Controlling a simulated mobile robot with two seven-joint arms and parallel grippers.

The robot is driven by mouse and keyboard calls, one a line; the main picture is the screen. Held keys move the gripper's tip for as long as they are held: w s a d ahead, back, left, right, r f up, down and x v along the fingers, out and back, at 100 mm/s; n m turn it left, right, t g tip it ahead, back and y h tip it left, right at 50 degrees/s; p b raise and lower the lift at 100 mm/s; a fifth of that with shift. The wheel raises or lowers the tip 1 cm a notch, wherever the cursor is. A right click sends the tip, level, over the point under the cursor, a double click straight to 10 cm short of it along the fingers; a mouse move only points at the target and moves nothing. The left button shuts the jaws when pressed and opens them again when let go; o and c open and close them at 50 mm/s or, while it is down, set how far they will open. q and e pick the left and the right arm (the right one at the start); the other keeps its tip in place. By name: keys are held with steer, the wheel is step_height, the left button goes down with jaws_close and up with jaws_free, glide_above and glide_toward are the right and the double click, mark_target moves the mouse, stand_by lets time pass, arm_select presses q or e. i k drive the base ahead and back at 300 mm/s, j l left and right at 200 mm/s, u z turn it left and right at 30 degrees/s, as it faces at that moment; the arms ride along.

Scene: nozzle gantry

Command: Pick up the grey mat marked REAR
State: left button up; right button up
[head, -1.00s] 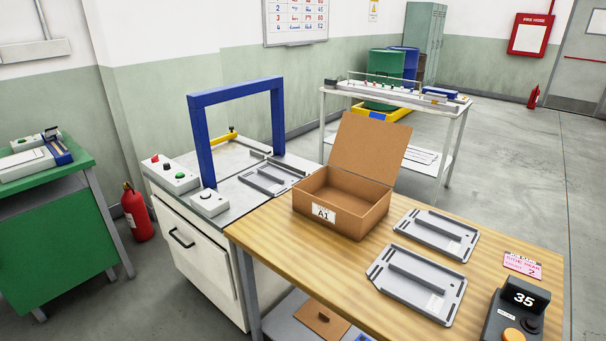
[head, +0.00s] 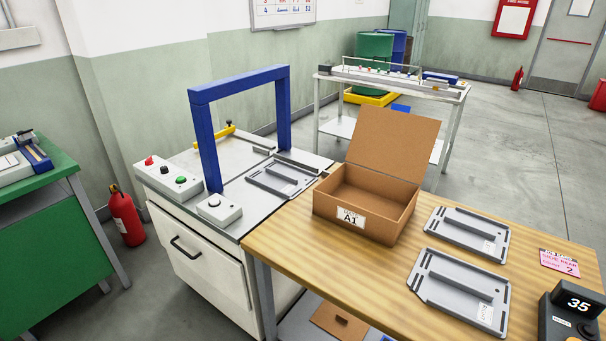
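Three grey tray-like mats with raised bars are in the head view. One mat (head: 268,183) lies on the gantry bench beside the blue frame. A second mat (head: 446,231) lies on the wooden table right of the cardboard box. A third mat (head: 436,291) lies nearer, in front of the second. The two on the table carry small white labels, too small to read, so I cannot tell which is marked REAR. Neither of my grippers is in view.
The open cardboard box (head: 390,220) labelled A1 stands on the wooden table (head: 330,265). A pink card (head: 559,263), seemingly reading "SIDE REAR", and a dark device (head: 570,312) showing 35 lie at right. The blue gantry frame (head: 206,150) rises over the white bench.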

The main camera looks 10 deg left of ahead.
mark_target(286, 180)
steer(key=i+j+z, duration=0.25)
steer(key=j, duration=0.2)
steer(key=j+z, duration=0.3)
steer(key=j, duration=0.15)
steer(key=j+z, duration=0.25)
steer(key=j, duration=0.25)
steer(key=i, duration=0.05)
